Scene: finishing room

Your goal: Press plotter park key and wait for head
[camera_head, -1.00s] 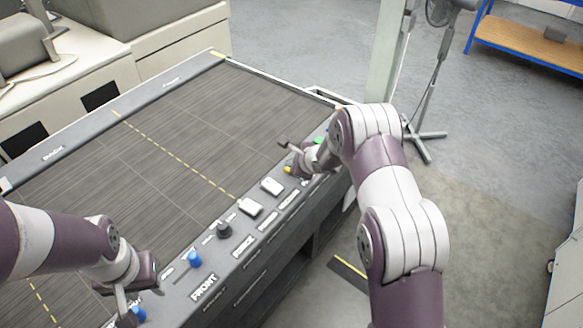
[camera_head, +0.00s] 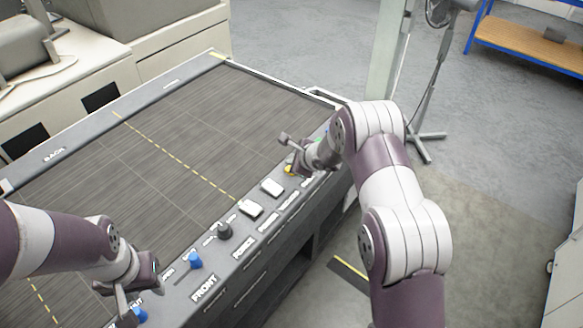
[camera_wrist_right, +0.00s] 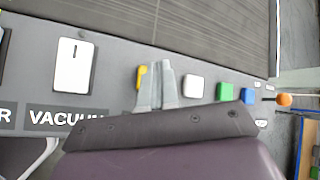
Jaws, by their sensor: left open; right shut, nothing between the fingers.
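The plotter's front panel (camera_head: 232,240) carries a row of controls along its right edge. In the right wrist view, a white key (camera_wrist_right: 194,86), a green key (camera_wrist_right: 224,92) and a blue key (camera_wrist_right: 247,95) sit in a row. Any label naming the park key is hidden or unreadable. My right gripper (camera_wrist_right: 157,72) is shut and empty, its fingertips between a yellow control (camera_wrist_right: 141,77) and the white key; contact cannot be told. In the head view my right gripper (camera_head: 286,140) is over the far part of the panel. My left gripper (camera_head: 124,306) is open beside a blue knob (camera_head: 141,314).
The flat plotter bed (camera_head: 180,130) is clear, with a dashed yellow line. White rocker switches (camera_head: 272,187), a black knob (camera_head: 224,230) and another blue knob (camera_head: 195,260) stand nearer on the panel. An orange-tipped part (camera_wrist_right: 284,99) sticks out beyond the blue key.

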